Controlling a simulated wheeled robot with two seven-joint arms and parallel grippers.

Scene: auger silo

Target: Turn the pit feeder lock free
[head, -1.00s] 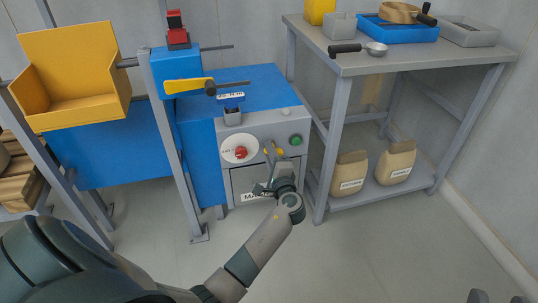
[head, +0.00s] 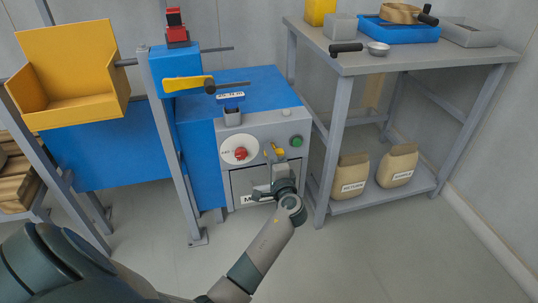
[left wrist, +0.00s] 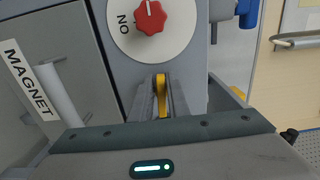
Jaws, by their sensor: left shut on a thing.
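The yellow lock handle (head: 268,150) sits on the grey front panel of the blue machine, right of a red knob on a white dial. My left gripper (head: 277,165) is in front of the panel, its jaws partly hidden by the wrist in the head view. In the left wrist view the left gripper (left wrist: 161,88) is shut on the yellow handle (left wrist: 161,97), with one finger on each side. The handle's mount on the panel is hidden by the fingers. My right gripper is not in view.
The red knob (head: 240,153) and a green button (head: 296,141) flank the handle. A drawer labelled MAGNET (left wrist: 33,86) lies below. A grey bench (head: 420,57) with trays and tools stands at right, with two sacks on its lower shelf. The floor in front is clear.

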